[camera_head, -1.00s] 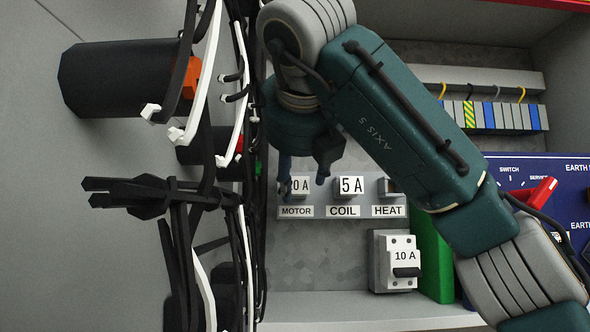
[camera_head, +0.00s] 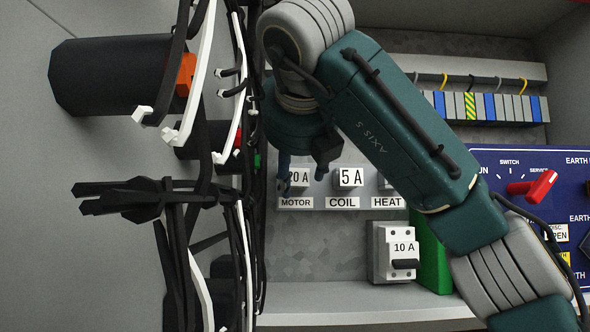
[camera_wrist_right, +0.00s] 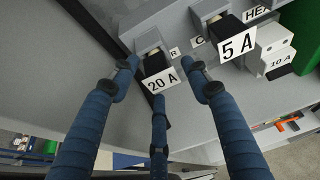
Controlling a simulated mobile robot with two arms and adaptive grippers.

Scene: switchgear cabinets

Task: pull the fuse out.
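Three fuses sit in a row of holders: a 20 A fuse (camera_head: 299,179) over the MOTOR label, a 5 A fuse (camera_head: 350,177) over COIL, and one over HEAT (camera_head: 386,182), partly hidden by my arm. My right gripper (camera_head: 302,172) is at the 20 A fuse and covers part of it. In the right wrist view, its blue fingers (camera_wrist_right: 158,75) are spread around the 20 A fuse (camera_wrist_right: 160,79), with gaps at the sides; contact cannot be told. The 5 A fuse (camera_wrist_right: 234,44) is just right of the right finger. My left gripper is not in view.
Cables with white ends (camera_head: 190,110) and a black cylinder (camera_head: 110,75) crowd the left, close to my gripper. A 10 A breaker (camera_head: 398,252) and a green block (camera_head: 432,255) stand below. A blue panel with a red switch handle (camera_head: 541,185) is at right.

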